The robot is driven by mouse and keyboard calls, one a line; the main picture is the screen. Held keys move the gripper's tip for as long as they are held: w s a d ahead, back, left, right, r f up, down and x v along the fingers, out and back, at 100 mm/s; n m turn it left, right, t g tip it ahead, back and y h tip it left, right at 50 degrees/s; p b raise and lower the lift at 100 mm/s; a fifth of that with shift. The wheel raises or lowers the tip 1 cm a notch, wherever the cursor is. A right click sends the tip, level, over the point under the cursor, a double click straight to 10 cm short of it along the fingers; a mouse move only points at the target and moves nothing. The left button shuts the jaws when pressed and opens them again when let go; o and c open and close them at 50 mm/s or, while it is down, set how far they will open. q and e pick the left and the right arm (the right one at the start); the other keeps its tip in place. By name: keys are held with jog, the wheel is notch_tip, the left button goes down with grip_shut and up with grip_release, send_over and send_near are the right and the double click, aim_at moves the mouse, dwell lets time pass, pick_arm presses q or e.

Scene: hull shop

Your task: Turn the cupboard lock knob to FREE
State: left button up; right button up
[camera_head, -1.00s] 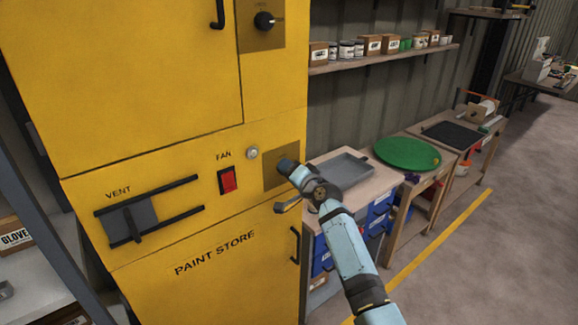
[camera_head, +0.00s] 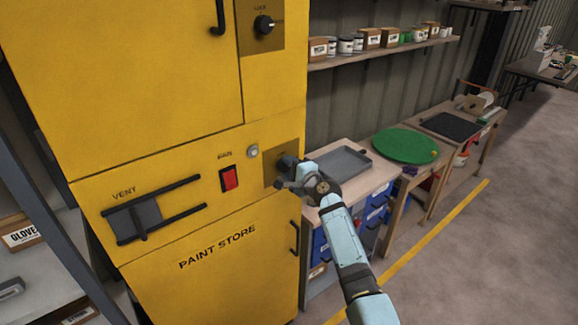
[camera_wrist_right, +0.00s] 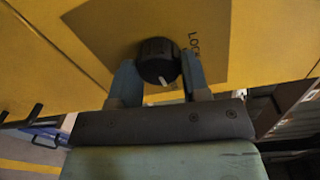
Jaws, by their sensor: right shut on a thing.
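My right gripper (camera_head: 287,168) is at the brown plate (camera_head: 270,178) on the yellow cupboard, right of the FAN switch. In the wrist view its two fingers (camera_wrist_right: 158,78) stand on either side of a black round knob (camera_wrist_right: 157,60) and are shut on it. The knob's white pointer mark points toward the gripper's palm. Lettering that seems to begin with LOC is on the plate to the right of the knob; the rest is hard to read. In the head view the gripper mostly hides this knob. My left gripper is not in view.
Another black knob (camera_head: 264,25) sits on an upper plate. The red FAN switch (camera_head: 229,178), a round light button (camera_head: 253,151) and the VENT slider (camera_head: 140,215) are nearby on the cupboard. A bench with a grey tray (camera_head: 343,161) stands close to the right of my gripper.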

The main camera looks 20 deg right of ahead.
dwell(0.4)
jog(key=o, duration=0.9)
jog(key=b+v, duration=0.1)
jog(key=v, duration=1.2)
jog(key=shift+s+d, duration=0.1)
jog(key=shift+s, duration=0.3)
